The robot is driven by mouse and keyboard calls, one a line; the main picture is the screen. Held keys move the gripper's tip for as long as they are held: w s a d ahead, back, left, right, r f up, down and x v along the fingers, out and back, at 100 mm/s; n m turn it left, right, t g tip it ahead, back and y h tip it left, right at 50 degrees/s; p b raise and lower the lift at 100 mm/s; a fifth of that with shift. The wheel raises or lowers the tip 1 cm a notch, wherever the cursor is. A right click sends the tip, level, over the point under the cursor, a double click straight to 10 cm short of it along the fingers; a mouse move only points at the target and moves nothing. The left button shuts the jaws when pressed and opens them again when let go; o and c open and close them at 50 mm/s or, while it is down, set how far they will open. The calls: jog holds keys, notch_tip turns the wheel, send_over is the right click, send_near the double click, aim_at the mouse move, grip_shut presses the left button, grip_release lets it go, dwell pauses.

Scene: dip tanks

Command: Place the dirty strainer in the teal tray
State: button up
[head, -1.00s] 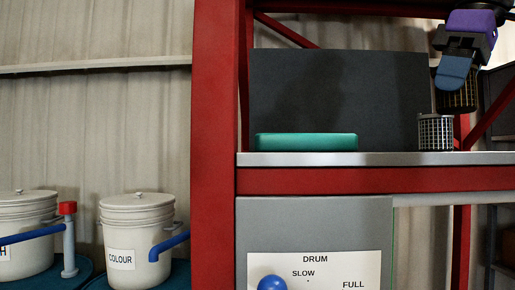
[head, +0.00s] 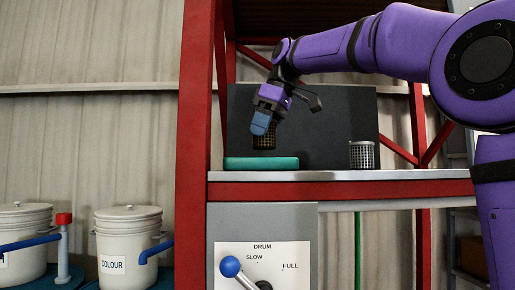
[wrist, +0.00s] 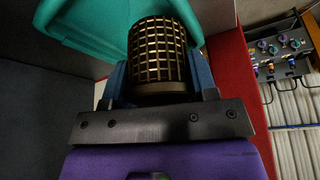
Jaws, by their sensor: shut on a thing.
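My gripper (head: 262,124) is shut on a dark, brownish mesh strainer (head: 264,140), the dirty one. It holds the strainer just above the teal tray (head: 262,163), which lies at the left end of the shelf. In the wrist view the strainer (wrist: 157,48) sits between the blue fingers, with the teal tray (wrist: 85,22) beyond it, to the left and behind. The gap between strainer and tray looks small in the head view. A second, clean silver strainer (head: 362,155) stands upright on the shelf to the right.
The shelf (head: 420,175) has a grey back panel (head: 330,125) and red posts, one (head: 195,130) close left of the tray. Bare shelf lies between tray and silver strainer. Below are a drum control panel (head: 262,262) with a blue-knobbed lever and white buckets (head: 128,245).

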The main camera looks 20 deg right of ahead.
aim_at(260, 147)
jog(key=w, duration=0.4)
jog(key=shift+w+d+f, duration=0.15)
jog(key=shift+f, duration=0.05)
jog(key=shift+d+f, duration=0.1)
jog(key=shift+f, duration=1.65)
jog(key=shift+f, duration=0.15)
jog(key=o, duration=0.9)
jog(key=shift+o, duration=0.2)
jog(key=v, duration=1.2)
jog(key=shift+w, duration=0.1)
